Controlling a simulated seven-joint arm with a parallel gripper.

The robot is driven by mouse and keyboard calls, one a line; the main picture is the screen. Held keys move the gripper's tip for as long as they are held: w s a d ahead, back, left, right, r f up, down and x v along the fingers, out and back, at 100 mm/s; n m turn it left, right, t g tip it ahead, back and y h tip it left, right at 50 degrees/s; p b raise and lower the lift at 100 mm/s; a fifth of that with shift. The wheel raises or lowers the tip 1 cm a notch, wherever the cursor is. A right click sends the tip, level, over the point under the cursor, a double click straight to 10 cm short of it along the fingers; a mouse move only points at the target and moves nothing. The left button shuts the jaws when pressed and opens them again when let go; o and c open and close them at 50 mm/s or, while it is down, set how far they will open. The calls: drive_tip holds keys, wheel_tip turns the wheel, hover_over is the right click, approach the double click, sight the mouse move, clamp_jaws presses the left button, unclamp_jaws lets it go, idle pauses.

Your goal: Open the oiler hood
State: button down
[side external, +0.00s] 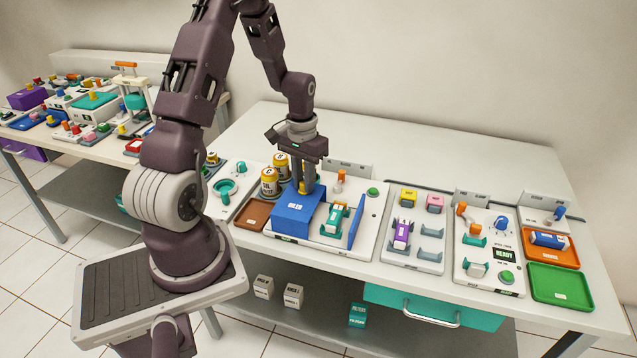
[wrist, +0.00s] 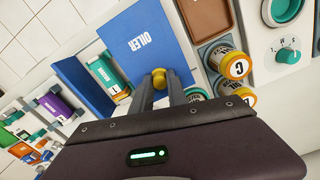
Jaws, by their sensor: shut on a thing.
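The blue oiler hood (side external: 291,221) sits on a white station board in the side view, its lid flat and level. In the wrist view its blue top (wrist: 160,50) carries the word OILER. A yellow-orange knob (wrist: 159,77) stands at the hood's edge. My gripper (wrist: 160,88) has its two fingers closed around this knob. In the side view my gripper (side external: 306,183) points down behind the hood and partly hides the knob. A teal and white handpiece (side external: 335,219) lies right of the hood, beside an upright blue panel (side external: 356,221).
Yellow-topped canisters (side external: 270,181) stand close left of my gripper. A brown tray (side external: 254,213) lies left of the hood. An orange-topped lever (side external: 340,178) and a green button (side external: 373,191) are behind right. Orange (side external: 566,258) and green (side external: 545,294) trays lie far right. The table's back is clear.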

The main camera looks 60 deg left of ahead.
drive_tip(key=shift+w, duration=0.1)
drive_tip(key=c, duration=1.3)
unclamp_jaws()
wheel_tip(320, 180, up, 6)
drive_tip(key=shift+r, duration=0.1)
drive_tip(key=shift+d+r, duration=0.1)
drive_tip(key=shift+r, duration=0.55)
drive_tip(key=s+d+r+m+t+y, duration=0.1)
drive_tip(key=d+r+m+t, duration=0.15)
drive_tip(key=d+r, duration=0.9)
drive_tip(key=s+d+r+m+t, duration=0.1)
drive_tip(key=s+d+r, duration=0.1)
drive_tip(key=s+d, duration=0.4)
drive_tip(key=s+d+r+m+t+h, duration=0.1)
drive_tip(key=s+d+r+m+t, duration=0.1)
drive_tip(key=s+d, duration=0.4)
drive_tip(key=shift+s+d+r, duration=0.2)
drive_tip(key=shift+s+r, duration=0.35)
drive_tip(key=shift+r, duration=0.2)
